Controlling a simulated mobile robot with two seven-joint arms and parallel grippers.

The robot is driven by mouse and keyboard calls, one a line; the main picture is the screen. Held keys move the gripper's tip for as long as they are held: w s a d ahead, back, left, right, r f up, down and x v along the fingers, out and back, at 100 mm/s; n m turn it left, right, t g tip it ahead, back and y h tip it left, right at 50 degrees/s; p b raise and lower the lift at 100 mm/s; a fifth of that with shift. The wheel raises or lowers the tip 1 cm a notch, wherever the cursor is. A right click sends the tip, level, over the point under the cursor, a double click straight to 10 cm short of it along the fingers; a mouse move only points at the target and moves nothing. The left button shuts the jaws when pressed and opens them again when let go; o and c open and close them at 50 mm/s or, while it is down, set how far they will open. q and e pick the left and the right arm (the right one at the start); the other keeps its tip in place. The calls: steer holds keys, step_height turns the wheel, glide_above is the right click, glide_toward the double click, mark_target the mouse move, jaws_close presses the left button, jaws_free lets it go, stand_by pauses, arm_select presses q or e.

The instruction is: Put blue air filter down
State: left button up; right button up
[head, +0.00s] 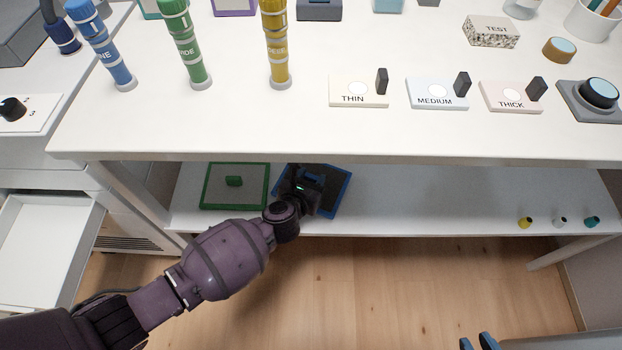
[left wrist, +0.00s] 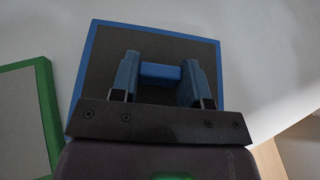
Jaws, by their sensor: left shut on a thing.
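The blue air filter (head: 338,191) is a flat square with a blue frame and a dark grey panel, at the lower shelf under the table. In the left wrist view the filter (left wrist: 205,50) lies across the picture, with its blue handle (left wrist: 160,73) between the fingers. My left gripper (left wrist: 160,75) is shut on that handle. In the head view my left gripper (head: 304,186) reaches in over the shelf and hides part of the filter. I cannot tell whether the filter touches the shelf. Two blue fingertips of my right gripper (head: 478,342) show at the bottom edge, apart and with nothing visible between them.
A green-framed filter (head: 236,186) lies on the lower shelf (head: 430,200) just left of the blue one. Small yellow, white and teal pieces (head: 560,222) stand at the shelf's right. The shelf between is clear. The tabletop edge (head: 350,158) overhangs. An open drawer (head: 45,250) is at left.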

arm_select(q)
steer(key=shift+s+f, duration=0.1)
steer(key=shift+f, duration=0.55)
steer(key=shift+r, duration=0.3)
steer(key=shift+f, duration=0.2)
steer(key=o, duration=1)
arm_select(e)
steer(key=shift+s+f, duration=0.1)
steer(key=shift+f, duration=0.1)
arm_select(q)
steer(key=shift+r, duration=0.25)
steer(key=p+v, duration=0.4)
steer(key=v, duration=0.7)
steer(key=shift+a+r, duration=0.1)
steer(key=shift+a, duration=0.05)
steer(key=shift+s, duration=0.3)
arm_select(e)
steer(key=shift+s+d+r+m+g, duration=0.2)
steer(key=shift+s+d+m+g, duration=0.15)
steer(key=shift+s, duration=0.2)
